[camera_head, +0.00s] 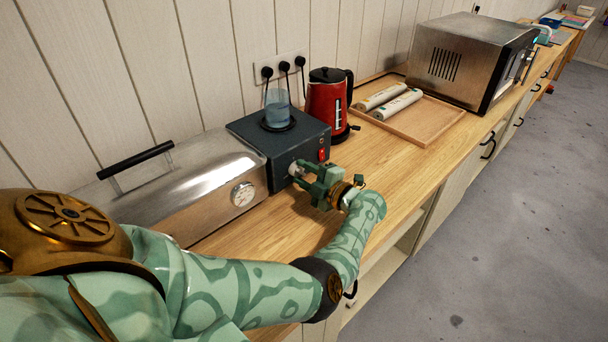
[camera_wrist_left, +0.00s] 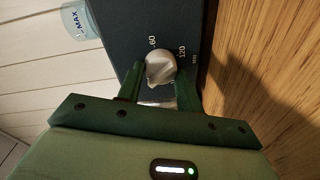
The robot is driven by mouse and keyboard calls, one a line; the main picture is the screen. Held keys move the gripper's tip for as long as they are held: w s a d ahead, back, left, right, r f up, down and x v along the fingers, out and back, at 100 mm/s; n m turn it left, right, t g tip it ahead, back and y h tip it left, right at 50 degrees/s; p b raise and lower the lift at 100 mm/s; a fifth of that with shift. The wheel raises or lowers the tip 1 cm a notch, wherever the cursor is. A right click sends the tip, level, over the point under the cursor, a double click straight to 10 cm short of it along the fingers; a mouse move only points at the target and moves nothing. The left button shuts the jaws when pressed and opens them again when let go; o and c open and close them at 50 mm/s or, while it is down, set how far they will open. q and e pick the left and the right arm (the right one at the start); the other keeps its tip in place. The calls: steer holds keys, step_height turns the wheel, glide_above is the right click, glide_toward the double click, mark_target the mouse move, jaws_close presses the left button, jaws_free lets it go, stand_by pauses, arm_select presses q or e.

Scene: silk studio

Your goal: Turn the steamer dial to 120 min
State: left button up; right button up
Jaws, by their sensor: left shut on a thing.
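The steamer's dark control box (camera_head: 262,137) stands at the end of its long metal body (camera_head: 195,185). The pale dial (camera_head: 294,170) is on the box's front face. My left gripper (camera_head: 303,171) reaches it from the front. In the left wrist view the dial (camera_wrist_left: 160,69) sits between the two green fingers of my left gripper (camera_wrist_left: 159,76), which is shut on it. The marks 60 and 120 min show beside the dial. I cannot tell exactly which mark the dial points to. My right gripper is not in view.
A red switch (camera_head: 322,154) is beside the dial. A water cup (camera_head: 277,105) stands on the box. A red kettle (camera_head: 326,107), a wooden tray (camera_head: 432,119) with rolls and a metal oven (camera_head: 460,62) stand further along the wooden counter (camera_head: 372,158). A gauge (camera_head: 243,194) is on the steamer's front.

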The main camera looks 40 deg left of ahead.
arm_select(q)
steer(key=shift+m, duration=1.6)
steer(key=shift+f, duration=0.1)
steer(key=o, duration=1)
steer(key=shift+w, duration=0.1)
steer(key=shift+d, duration=0.1)
